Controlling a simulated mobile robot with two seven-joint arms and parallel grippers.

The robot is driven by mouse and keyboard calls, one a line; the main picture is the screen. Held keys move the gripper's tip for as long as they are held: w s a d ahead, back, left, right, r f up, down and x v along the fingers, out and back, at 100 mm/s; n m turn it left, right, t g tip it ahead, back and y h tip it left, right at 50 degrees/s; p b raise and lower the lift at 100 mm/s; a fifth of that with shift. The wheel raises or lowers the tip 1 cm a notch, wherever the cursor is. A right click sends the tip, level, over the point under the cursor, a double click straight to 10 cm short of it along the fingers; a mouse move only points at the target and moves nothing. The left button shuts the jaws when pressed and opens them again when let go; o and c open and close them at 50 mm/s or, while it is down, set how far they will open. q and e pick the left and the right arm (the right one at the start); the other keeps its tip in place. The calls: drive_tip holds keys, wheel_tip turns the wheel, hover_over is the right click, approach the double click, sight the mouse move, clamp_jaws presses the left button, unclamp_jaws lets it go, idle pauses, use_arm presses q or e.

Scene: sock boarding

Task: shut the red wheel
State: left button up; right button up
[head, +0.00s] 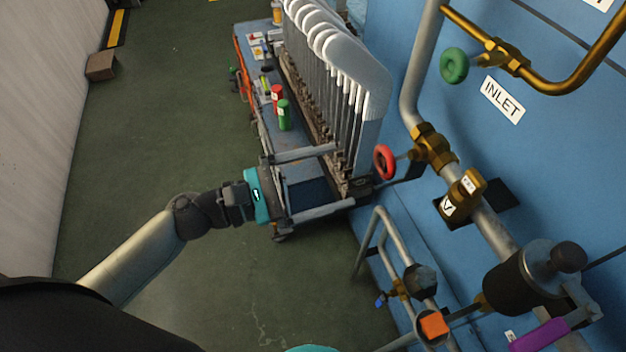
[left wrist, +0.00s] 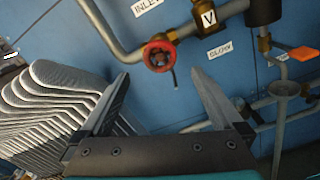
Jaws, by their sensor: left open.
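The red wheel (head: 384,162) is a small round handwheel on the brass valve (head: 432,146) of the grey pipe along the blue wall. It also shows in the left wrist view (left wrist: 160,56), just beyond and between the fingertips. My left gripper (head: 345,176) is open, with its two fingers spread and pointing at the wheel. In the left wrist view the open left gripper (left wrist: 158,76) has nothing between its fingers, and the wheel appears apart from them.
A green wheel (head: 454,65) sits on a brass pipe above, near the INLET label (head: 503,99). A rack of white sock-shaped boards (head: 352,75) stands close by on a cart. Below are more pipes, an orange block (head: 433,325) and a purple lever (head: 540,337).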

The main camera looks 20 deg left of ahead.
use_arm(q)
drive_tip(key=shift+v, duration=1.2)
drive_tip(key=shift+c, duration=0.2)
